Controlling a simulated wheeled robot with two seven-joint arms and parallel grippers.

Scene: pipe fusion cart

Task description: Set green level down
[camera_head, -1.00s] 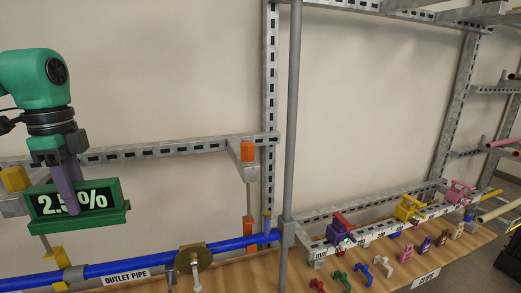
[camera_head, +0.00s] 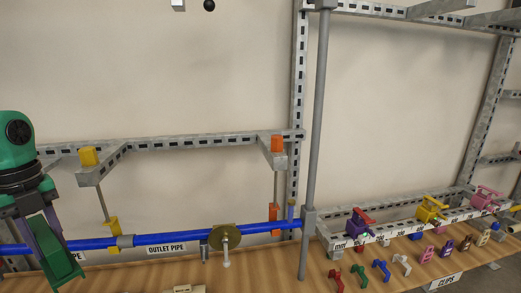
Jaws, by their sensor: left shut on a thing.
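The green level (camera_head: 62,262) is at the lower left of the head view. It is turned nearly end-on, so its display does not show. My left gripper (camera_head: 42,212) is shut on it from above, with a purple finger beside the level. The level is in front of the blue outlet pipe (camera_head: 92,244) and hides part of it. I cannot tell whether the level touches the wooden bench top (camera_head: 130,275). My right gripper is not in view.
A brass-coloured disc valve (camera_head: 222,237) sits on the pipe, right of the outlet pipe label (camera_head: 166,250). A grey upright pole (camera_head: 318,120) stands in mid-view. Several coloured clips (camera_head: 380,270) lie at the right. Bench between level and disc looks mostly clear.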

